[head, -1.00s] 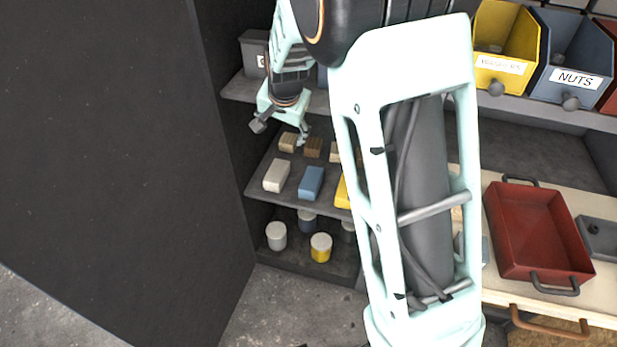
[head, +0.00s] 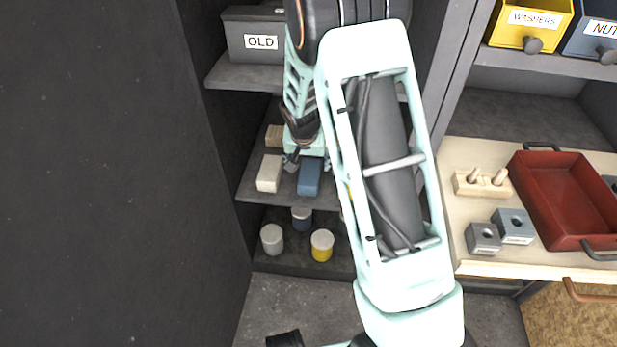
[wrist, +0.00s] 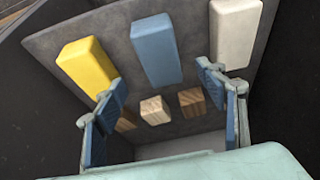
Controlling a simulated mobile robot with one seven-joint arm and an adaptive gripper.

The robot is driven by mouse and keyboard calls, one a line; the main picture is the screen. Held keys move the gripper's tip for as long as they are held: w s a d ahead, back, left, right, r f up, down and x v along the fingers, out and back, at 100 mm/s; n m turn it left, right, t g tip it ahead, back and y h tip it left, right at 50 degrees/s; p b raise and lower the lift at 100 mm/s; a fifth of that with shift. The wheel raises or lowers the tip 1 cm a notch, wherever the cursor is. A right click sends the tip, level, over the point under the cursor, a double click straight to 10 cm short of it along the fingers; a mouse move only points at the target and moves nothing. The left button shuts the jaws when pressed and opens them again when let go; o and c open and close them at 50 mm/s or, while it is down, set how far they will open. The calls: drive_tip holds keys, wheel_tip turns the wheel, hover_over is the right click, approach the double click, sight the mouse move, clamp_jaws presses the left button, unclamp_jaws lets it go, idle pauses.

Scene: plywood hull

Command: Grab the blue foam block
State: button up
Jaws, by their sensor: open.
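The blue foam block (head: 310,177) lies on the middle shelf in the head view, to the right of a white block (head: 269,173). In the wrist view the blue block (wrist: 157,50) lies between a yellow block (wrist: 88,66) and a white block (wrist: 236,32). My gripper (head: 298,162) is at the shelf, close to the blue block; part of it is hidden by my arm. In the wrist view my gripper (wrist: 162,108) is open and empty, with its fingers wide apart. The blue block appears beyond the fingertips, apart from them.
Small wooden blocks (wrist: 156,109) lie on the same shelf. Capped jars (head: 322,245) stand on the shelf below. A grey bin labelled OLD (head: 254,36) sits above. A dark wall is at the left. A workbench with a red tray (head: 565,205) is at the right.

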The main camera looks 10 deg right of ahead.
sight(310, 172)
drive_tip(key=b+x, duration=0.2)
drive_tip(key=x, duration=0.6)
drive_tip(key=shift+f, duration=0.2)
drive_tip(key=c, duration=1.1)
drive_tip(key=shift+r, duration=0.1)
drive_tip(key=shift+c, duration=0.2)
